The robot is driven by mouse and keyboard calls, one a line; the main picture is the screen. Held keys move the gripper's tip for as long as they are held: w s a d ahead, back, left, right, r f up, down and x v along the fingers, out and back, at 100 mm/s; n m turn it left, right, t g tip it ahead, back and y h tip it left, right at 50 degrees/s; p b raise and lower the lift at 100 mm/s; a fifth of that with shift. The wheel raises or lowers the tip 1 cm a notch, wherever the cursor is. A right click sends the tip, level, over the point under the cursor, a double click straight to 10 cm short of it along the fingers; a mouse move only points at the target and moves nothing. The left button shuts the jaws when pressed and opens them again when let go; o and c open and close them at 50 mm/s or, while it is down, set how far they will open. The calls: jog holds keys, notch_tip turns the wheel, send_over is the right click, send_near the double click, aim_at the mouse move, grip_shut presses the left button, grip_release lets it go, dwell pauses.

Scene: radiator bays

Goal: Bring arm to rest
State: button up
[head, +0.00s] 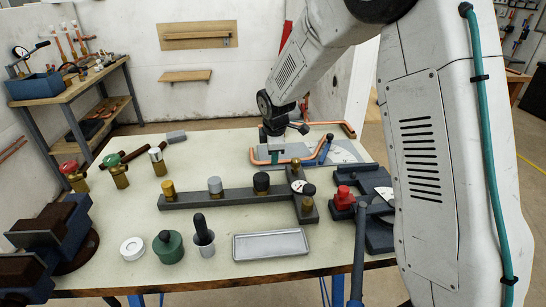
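My arm comes in from the upper right and reaches over the back of the workbench (150,215). My gripper (274,150) points down just above or at a bent copper pipe (290,160) near the back middle of the bench. The fingers are small and partly dark. I cannot tell whether they are open, or whether they touch the pipe. The large white arm links hide the right side of the view.
A grey bar fixture (235,196) with several knobs crosses the bench. A vise (50,245) stands front left, a grey tray (270,245) front middle, a red-topped tool (344,196) at right. Valves (115,170) stand at left. A shelf unit (75,85) is behind.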

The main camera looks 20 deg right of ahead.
jog(key=v, duration=0.5)
jog(key=s+d+r+m, duration=0.1)
jog(key=s+r+m, duration=0.3)
jog(key=s, duration=0.9)
jog(key=s+d+r+m+g, duration=0.1)
jog(key=s+r+m, duration=0.3)
jog(key=s, duration=1)
jog(key=s+d+r+m+g, duration=0.1)
jog(key=s+r+m, duration=0.3)
jog(key=s, duration=0.9)
jog(key=shift+s+d+r+m+y, duration=0.15)
jog(key=shift+d+r+m+y, duration=0.2)
jog(key=shift+m, duration=1.45)
jog(key=shift+a+f, duration=0.1)
jog(key=shift+a, duration=0.05)
